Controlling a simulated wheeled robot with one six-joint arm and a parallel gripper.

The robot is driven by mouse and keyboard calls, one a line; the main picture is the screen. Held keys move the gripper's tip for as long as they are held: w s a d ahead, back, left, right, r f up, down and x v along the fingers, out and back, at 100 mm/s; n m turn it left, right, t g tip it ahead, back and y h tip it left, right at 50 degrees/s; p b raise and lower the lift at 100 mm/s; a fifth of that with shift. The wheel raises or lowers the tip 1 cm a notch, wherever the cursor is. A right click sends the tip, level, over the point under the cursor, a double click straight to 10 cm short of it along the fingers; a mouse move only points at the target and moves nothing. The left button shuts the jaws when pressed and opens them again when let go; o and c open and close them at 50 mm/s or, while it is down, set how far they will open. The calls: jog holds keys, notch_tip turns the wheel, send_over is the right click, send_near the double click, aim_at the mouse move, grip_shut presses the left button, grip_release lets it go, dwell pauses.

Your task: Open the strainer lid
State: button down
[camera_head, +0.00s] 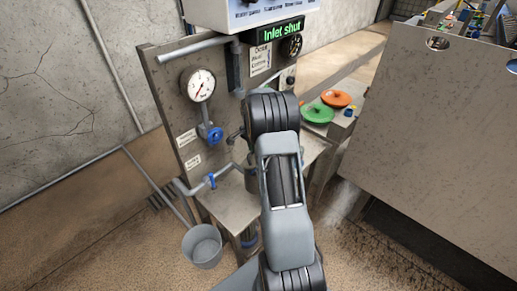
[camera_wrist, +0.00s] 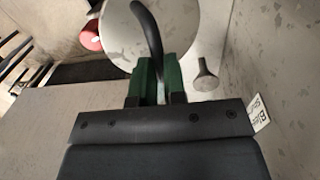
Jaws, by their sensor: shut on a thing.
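The strainer lid (camera_wrist: 195,35) is a round grey disc at the top of the wrist view. A dark curved handle (camera_wrist: 148,28) rises in front of it. My gripper (camera_wrist: 157,82) has green fingers closed on the lower part of this handle. The lid's tilt is hard to tell, and the strainer body is not clearly seen in the wrist view. In the head view a grey cylindrical body (camera_head: 251,180) shows in part beside my arm. My arm hides the lid and fingertips there.
A panel (camera_head: 165,95) carries a gauge (camera_head: 200,85), a blue valve wheel (camera_head: 215,135) and a display (camera_head: 282,31) reading "Inlet shut". A blue-handled valve (camera_head: 212,180) is lower left. A bucket (camera_head: 202,246) stands below. Green (camera_head: 317,113) and orange (camera_head: 336,98) discs lie right.

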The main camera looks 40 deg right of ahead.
jog(key=shift+w+a+r, duration=0.1)
jog(key=shift+w+r, duration=0.05)
jog(key=shift+w, duration=0.4)
jog(key=c, duration=1.2)
grip_release()
jog(key=shift+w, duration=0.1)
jog(key=shift+o, duration=0.2)
notch_tip(320, 180, up, 14)
jog(key=b, duration=0.1)
jog(key=shift+w, duration=0.4)
jog(key=shift+c, duration=0.3)
